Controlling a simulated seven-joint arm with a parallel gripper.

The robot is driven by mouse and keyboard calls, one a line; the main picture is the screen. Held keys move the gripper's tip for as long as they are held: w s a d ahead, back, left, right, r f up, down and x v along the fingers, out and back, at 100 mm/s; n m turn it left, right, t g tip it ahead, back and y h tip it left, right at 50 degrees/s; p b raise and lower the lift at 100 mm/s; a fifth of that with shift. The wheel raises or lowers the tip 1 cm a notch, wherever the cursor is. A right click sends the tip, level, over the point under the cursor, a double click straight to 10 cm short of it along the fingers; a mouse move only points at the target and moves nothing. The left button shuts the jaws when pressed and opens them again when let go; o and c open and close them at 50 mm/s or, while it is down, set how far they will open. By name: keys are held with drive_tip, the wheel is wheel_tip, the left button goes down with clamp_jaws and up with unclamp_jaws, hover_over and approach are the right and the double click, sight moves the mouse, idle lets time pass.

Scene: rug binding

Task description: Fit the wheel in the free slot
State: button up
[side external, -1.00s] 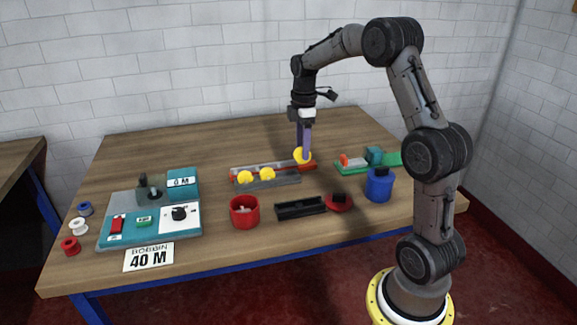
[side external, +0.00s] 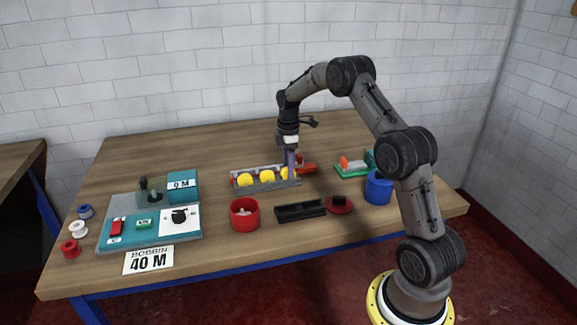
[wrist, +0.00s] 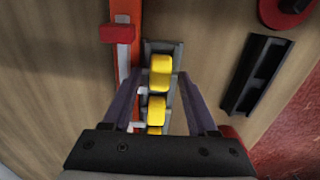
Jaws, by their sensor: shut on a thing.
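Two yellow wheels (side external: 246,180) (side external: 267,177) stand in the grey slotted rack (side external: 268,185). A third yellow wheel (side external: 285,173) is at the rack's right end, in line with them. My gripper (side external: 290,168) is shut on this third wheel, pointing down. In the wrist view the held wheel (wrist: 160,72) lies between the fingertips, over the rack (wrist: 162,46), with another yellow wheel (wrist: 157,108) nearer the wrist. The fingers partly hide the held wheel in the side view. I cannot tell whether it is fully seated.
A blue pot (side external: 378,187) stands right. The table's back is clear.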

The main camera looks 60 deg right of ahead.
drive_tip(key=shift+f, duration=0.15)
drive_tip(key=o, duration=1.1)
wheel_tip(320, 180, up, 12)
drive_tip(key=s+a+r+m+t, duration=0.15)
drive_tip(key=s+a+r, duration=0.25)
drive_tip(key=a+r, duration=0.5)
drive_tip(key=s+a+r+m+t, duration=0.3)
drive_tip(key=s+a+m, duration=0.2)
drive_tip(key=s+a, duration=1)
drive_tip(key=s+a+f, duration=0.1)
drive_tip(key=s, duration=0.2)
drive_tip(key=s+a+f+m, duration=0.1)
drive_tip(key=s+a+f, duration=0.1)
drive_tip(key=s, duration=0.1)
drive_tip(key=s+a+f+m+t, duration=0.1)
drive_tip(key=s+a+f, duration=0.1)
drive_tip(key=s, duration=0.1)
drive_tip(key=shift+s+m, duration=0.1)
drive_tip(key=shift+m, duration=0.15)
